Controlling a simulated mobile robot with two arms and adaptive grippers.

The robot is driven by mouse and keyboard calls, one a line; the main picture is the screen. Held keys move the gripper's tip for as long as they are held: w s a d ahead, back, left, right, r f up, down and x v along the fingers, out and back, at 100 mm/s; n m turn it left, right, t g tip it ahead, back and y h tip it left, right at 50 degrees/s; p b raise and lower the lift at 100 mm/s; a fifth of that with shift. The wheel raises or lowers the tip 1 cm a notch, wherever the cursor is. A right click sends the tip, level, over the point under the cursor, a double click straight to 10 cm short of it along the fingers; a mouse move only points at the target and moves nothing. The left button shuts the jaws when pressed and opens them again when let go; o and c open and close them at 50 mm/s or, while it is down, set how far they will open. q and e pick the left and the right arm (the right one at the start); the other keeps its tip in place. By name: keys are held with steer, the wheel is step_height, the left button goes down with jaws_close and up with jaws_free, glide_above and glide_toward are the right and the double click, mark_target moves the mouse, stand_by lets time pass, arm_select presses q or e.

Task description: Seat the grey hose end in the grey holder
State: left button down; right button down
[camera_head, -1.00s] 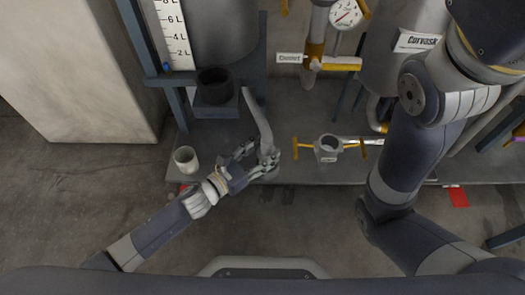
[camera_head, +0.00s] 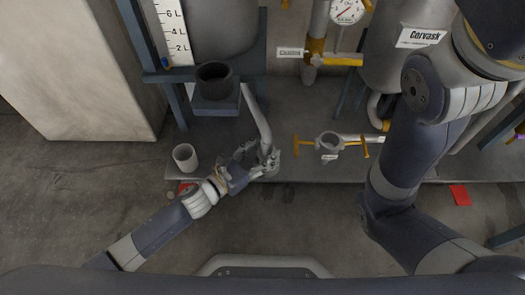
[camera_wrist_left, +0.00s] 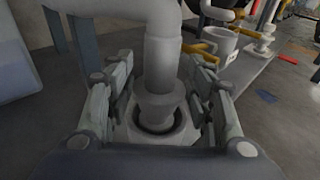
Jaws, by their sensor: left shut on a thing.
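The grey hose (camera_head: 257,115) comes down from beside the tank stand to my left gripper (camera_head: 267,163). The left gripper (camera_wrist_left: 160,95) is shut on the grey hose end (camera_wrist_left: 160,75), with a finger on each side of it. In the left wrist view the hose end stands upright, its collar at the dark round opening of a pale grey block, which looks like the grey holder (camera_wrist_left: 184,132). I cannot tell how deep the end sits. In the head view the fingers largely hide this spot. My right arm shows, but its gripper is out of view.
A grey socket (camera_head: 329,143) with yellow handles stands to the right on the bench (camera_head: 225,140). A pale cup (camera_head: 185,157) stands to the left. A dark cup (camera_head: 214,77) sits on a bracket behind. Tanks and yellow-fitted pipes line the back.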

arm_select(q)
steer(key=shift+f+b, duration=0.75)
steer(key=shift+f, duration=0.05)
steer(key=c, duration=0.7)
jaws_free()
steer(key=shift+f, duration=0.2)
steer(key=v, duration=1.2)
steer(key=shift+r, duration=0.2)
